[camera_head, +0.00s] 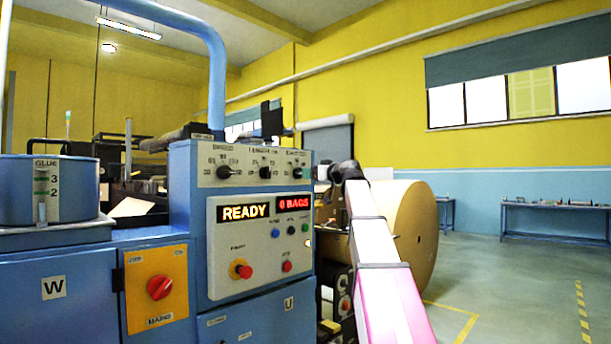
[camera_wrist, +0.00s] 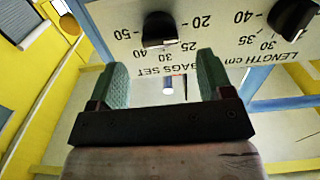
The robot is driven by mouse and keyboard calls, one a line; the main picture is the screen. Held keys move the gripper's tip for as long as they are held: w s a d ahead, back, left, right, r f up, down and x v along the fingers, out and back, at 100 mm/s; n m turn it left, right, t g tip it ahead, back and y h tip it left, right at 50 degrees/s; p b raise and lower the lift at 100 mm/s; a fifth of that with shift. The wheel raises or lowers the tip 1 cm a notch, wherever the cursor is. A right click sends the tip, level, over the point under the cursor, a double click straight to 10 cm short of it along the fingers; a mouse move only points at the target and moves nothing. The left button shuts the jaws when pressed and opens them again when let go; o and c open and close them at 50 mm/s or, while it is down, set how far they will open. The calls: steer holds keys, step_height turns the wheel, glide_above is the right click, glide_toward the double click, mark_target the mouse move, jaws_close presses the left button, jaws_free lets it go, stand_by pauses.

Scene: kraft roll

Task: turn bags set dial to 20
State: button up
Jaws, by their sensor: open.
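The bags set dial is a black knob (camera_wrist: 158,29) on a pale panel. In the wrist view its scale appears upside down, with 20 to the right of the knob and 50 to the left. I cannot tell which number it points to. In the head view the same dial (camera_head: 297,171) is the rightmost of three knobs. My gripper (camera_wrist: 162,72) is open and empty, with green finger pads apart. In the wrist view the knob lies just beyond the gap between the fingertips, apparently untouched. In the head view the fingers cannot be made out.
The length dial (camera_wrist: 292,17) is beside it. Below the dials, a READY display (camera_head: 243,212) and a 0 BAGS display (camera_head: 295,204) are lit. A red button (camera_head: 243,271) and a red mains switch (camera_head: 160,287) are lower left. A large kraft roll (camera_head: 412,235) stands behind my arm.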

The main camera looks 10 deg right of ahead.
steer(key=shift+v, duration=2.05)
